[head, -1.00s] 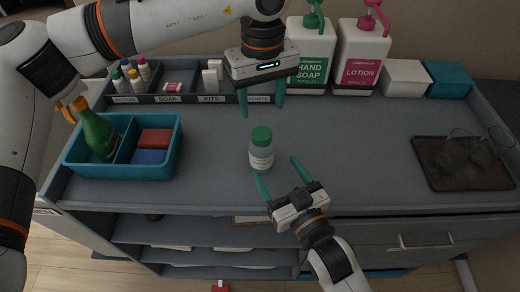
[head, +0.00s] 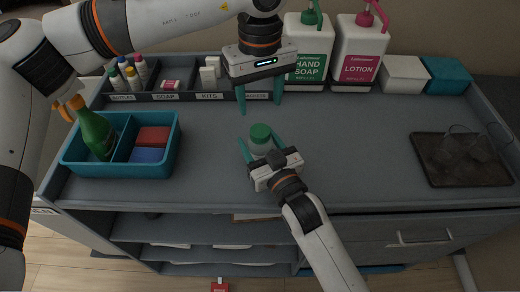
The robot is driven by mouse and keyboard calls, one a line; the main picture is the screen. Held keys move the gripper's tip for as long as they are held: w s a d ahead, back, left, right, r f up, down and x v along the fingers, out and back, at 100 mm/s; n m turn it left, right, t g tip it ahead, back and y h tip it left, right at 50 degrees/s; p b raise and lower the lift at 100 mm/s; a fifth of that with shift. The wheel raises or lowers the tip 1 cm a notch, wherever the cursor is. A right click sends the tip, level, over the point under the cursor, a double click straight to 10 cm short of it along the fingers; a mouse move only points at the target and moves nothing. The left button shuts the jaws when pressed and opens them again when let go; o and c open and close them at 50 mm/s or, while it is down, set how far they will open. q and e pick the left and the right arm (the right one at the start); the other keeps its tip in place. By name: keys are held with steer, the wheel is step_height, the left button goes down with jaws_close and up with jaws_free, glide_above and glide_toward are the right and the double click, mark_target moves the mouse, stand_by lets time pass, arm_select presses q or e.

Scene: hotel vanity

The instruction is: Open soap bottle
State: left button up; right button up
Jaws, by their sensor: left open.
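I cannot tell whether the fingers touch the bottle. My left gripper (head: 259,98) is open and empty, pointing down just behind the bottle, apart from it.
A teal divided bin (head: 122,172) with a green bottle and boxes is at left. A labelled organizer (head: 190,97), a hand soap pump (head: 308,55), a lotion pump (head: 358,55) and boxes line the back. A dark tray (head: 460,160) with glasses is at right.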

mark_target(260, 130)
jaws_close()
arm_select(q)
steer(key=m, duration=1.3)
steer(key=shift+f+m, duration=0.3)
steer(key=shift+f, duration=3.7)
